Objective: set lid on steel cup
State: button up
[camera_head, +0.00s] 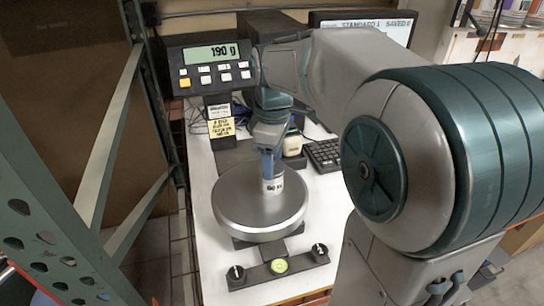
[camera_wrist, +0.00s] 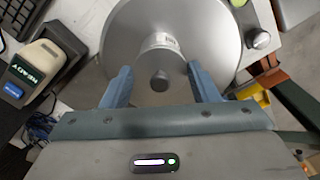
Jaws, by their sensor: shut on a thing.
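The steel cup (camera_head: 272,186) stands upright on the round scale pan and carries a white label with dark print. In the wrist view its labelled side (camera_wrist: 163,41) shows beyond the lid. My gripper (camera_head: 268,168) is directly above the cup, pointing down. In the wrist view my gripper's (camera_wrist: 160,72) two blue fingers are on either side of the grey lid, which has a round knob (camera_wrist: 160,79). The gripper is shut on the lid. The lid is at the cup's top, but I cannot tell whether it is fully seated. The fingers hide it in the head view.
The scale pan (camera_head: 247,217) has bare metal around the cup. The scale display (camera_head: 209,65) reads 190 g. A device marked READY (camera_wrist: 38,63), a keypad (camera_head: 322,155) and a green rack frame (camera_head: 108,120) are nearby. The white bench is clear left of the pan.

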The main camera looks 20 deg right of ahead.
jog(key=shift+f+b, duration=0.3)
jog(key=shift+f, duration=0.2)
dwell(0.3)
jog(key=o, duration=1.1)
jog(key=shift+c, duration=0.2)
notch_tip(320, 180, up, 14)
jog(key=shift+p, duration=0.3)
jog(key=shift+f, duration=0.1)
